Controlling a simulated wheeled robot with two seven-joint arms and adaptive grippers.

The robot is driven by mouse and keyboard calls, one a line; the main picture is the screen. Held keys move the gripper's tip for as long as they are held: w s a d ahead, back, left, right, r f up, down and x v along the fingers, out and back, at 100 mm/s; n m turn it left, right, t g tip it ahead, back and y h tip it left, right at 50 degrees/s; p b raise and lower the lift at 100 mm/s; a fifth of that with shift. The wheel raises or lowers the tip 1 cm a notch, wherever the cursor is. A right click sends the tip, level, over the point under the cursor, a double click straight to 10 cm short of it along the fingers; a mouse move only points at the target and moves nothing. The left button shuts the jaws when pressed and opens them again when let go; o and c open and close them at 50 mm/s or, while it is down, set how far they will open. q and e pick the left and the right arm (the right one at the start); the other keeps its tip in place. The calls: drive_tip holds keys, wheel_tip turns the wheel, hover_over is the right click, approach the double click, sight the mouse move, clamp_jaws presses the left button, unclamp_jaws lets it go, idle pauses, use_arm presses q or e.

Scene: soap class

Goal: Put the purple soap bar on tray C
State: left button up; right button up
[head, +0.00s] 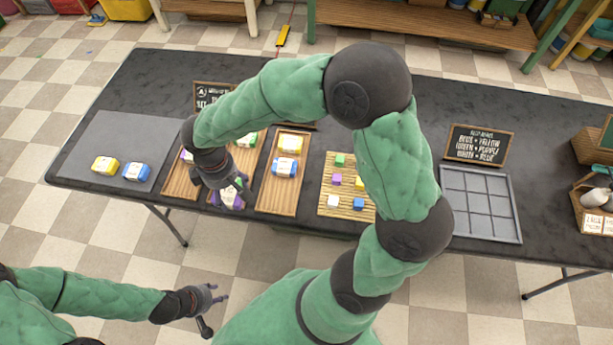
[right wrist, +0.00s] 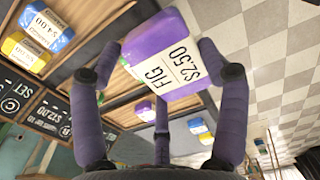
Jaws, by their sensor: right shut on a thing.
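The purple soap bar (right wrist: 165,50), labelled "FIG $2.50", is between the fingers of my right gripper (right wrist: 158,72) in the right wrist view. In the head view, my right gripper (head: 226,188) is shut on this purple bar (head: 231,201), over the front of the middle wooden tray (head: 251,165). Tray C (head: 266,202) is the right-hand wooden tray, holding a yellow bar (head: 290,144) above a blue bar (head: 285,167). The C sign (right wrist: 14,100) shows at the left in the wrist view. My left gripper (head: 212,308) is open and empty, off the table's front edge.
A green bar (head: 247,140) lies on the middle tray. Yellow (head: 105,165) and blue (head: 136,171) bars lie on a grey mat (head: 105,135). A slatted board (head: 347,211) with small cubes stands right of tray C. The front part of tray C is bare.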

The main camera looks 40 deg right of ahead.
drive_tip(key=shift+s+d+f, duration=0.15)
drive_tip(key=shift+d, duration=0.1)
drive_tip(key=d+f+b, duration=0.3)
drive_tip(key=d+f, duration=0.1)
drive_tip(key=d, duration=0.4)
drive_tip(key=b, duration=0.3)
hover_over(280, 192)
drive_tip(key=f, duration=0.5)
drive_tip(key=shift+a, duration=0.35)
drive_tip(key=shift+d+f, duration=0.2)
drive_tip(key=shift+f, duration=0.05)
drive_tip(key=shift+d+f+b, duration=0.15)
drive_tip(key=shift+f+b, duration=0.45)
drive_tip(key=shift+f, duration=1.05)
drive_tip(key=shift+f, duration=0.2)
drive_tip(key=o, duration=1.2)
